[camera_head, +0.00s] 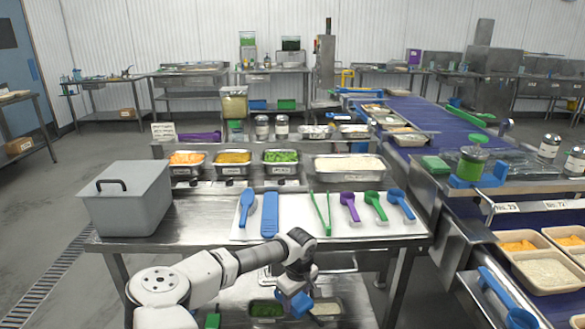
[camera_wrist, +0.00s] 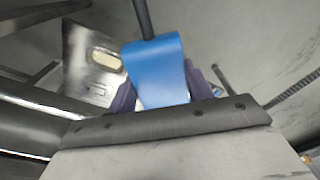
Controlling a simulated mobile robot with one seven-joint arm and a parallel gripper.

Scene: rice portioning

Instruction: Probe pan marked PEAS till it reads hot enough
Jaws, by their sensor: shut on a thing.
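My gripper (camera_head: 291,292) hangs low in front of the table's front edge, below the tabletop. It is shut on a blue handled tool (camera_wrist: 157,72), which has a dark stem at its far end. In the head view the tool shows as a blue patch (camera_head: 301,304). I cannot tell any reading on it. A steel pan of green food (camera_head: 281,156), which looks like peas, stands in the raised row at the back of the table, apart from the gripper. Its front label is too small to read. Another pan with green food (camera_head: 266,309) is on the lower shelf.
Pans of orange (camera_head: 187,158), yellow (camera_head: 233,157) and white food (camera_head: 348,165) stand in the same row. A white board (camera_head: 291,213) holds blue, green and purple utensils. A grey lidded box (camera_head: 126,200) stands left. A blue conveyor (camera_head: 440,119) runs at right.

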